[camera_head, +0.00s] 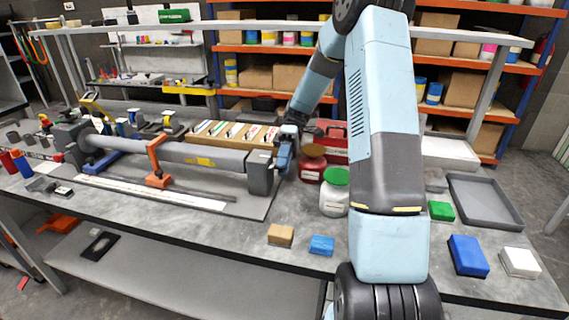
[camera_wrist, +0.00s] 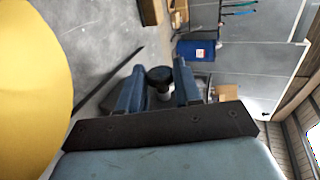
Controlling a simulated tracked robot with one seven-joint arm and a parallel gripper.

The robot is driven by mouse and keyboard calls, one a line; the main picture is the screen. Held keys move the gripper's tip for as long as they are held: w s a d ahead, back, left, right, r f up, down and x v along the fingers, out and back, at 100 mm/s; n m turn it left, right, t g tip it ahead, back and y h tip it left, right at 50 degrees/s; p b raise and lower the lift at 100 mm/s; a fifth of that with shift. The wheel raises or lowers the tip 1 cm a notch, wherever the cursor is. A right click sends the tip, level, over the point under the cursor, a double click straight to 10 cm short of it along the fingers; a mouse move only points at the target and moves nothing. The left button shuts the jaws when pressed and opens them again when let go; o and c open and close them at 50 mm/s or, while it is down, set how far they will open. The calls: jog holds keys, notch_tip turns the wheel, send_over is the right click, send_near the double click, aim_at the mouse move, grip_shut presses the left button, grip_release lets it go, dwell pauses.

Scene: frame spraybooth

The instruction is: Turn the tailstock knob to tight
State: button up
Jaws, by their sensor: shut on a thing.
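The grey tailstock block (camera_head: 261,173) stands at the right end of the long grey tube (camera_head: 200,153) on the bench fixture. My gripper (camera_head: 284,158) is at the block's right side, reached down from above. In the wrist view, a black round-topped knob (camera_wrist: 159,76) sits between the two blue fingers of my gripper (camera_wrist: 160,88), with a paler part below it. The fingers are shut on the knob. In the head view my gripper hides the knob. Any tight or loose marking cannot be made out.
A dark red jar (camera_head: 312,165) and a white jar with a green lid (camera_head: 335,195) stand close right of my gripper. A red box (camera_head: 330,135) is behind. A large yellow round surface (camera_wrist: 30,80) fills the wrist view's left. Small blocks lie along the front.

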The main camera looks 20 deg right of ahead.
jog(key=shift+f+g+y, duration=0.25)
jog(key=shift+g+y, duration=0.35)
jog(key=shift+g, duration=0.3)
jog(key=o, duration=1)
jog(key=shift+o, duration=0.2)
jog(key=shift+w, duration=0.1)
jog(key=v, duration=1.3)
jog(key=shift+w+d, duration=0.25)
jog(key=shift+w, duration=0.15)
